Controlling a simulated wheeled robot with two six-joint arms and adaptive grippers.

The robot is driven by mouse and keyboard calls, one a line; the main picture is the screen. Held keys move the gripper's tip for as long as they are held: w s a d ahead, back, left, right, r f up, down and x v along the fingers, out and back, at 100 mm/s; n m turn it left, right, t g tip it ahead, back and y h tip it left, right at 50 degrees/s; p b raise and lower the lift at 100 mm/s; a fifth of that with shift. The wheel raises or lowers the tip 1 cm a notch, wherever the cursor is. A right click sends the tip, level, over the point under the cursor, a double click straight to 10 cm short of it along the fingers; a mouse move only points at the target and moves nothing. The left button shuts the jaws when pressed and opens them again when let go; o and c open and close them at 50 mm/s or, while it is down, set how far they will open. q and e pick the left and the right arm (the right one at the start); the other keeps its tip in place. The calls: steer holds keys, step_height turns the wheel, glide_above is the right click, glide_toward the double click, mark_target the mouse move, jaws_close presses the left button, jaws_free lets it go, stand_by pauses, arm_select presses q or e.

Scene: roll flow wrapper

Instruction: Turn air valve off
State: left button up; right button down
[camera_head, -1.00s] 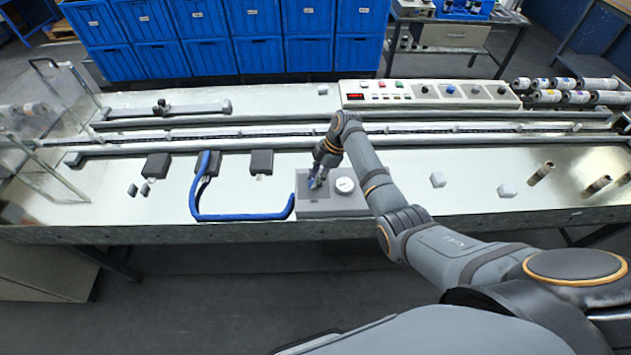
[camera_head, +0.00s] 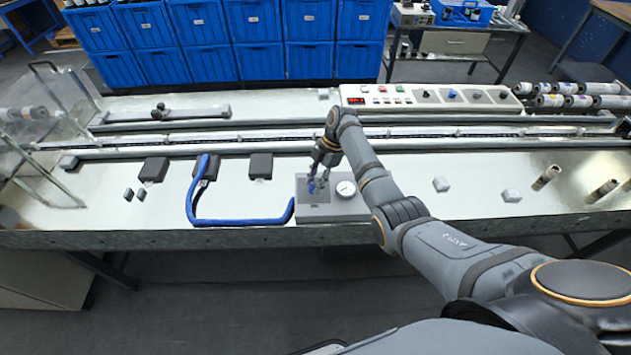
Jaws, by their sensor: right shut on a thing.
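The grey air unit (camera_head: 318,210) sits at the front edge of the metal bench, with a round white gauge (camera_head: 345,188) on its right part. A small blue valve handle (camera_head: 312,187) stands on its left part. My right gripper (camera_head: 314,182) comes down from above and is shut on the blue valve handle. Its fingers hide part of the handle, so the exact angle is hard to tell. A blue hose (camera_head: 240,219) meets the unit's left side. My left gripper is not in view.
A control panel (camera_head: 428,95) with buttons and knobs stands behind the unit. Metal rails (camera_head: 250,135) run across the bench. Several black boxes (camera_head: 261,166) lie to the left, small grey blocks (camera_head: 511,195) to the right. Blue crates (camera_head: 258,60) stand behind the bench.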

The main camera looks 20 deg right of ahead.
steer(key=c, duration=1)
jaws_free()
steer(key=shift+d+r, duration=0.1)
steer(key=v, duration=1.1)
steer(key=shift+r, duration=0.4)
steer(key=shift+d+f, duration=0.1)
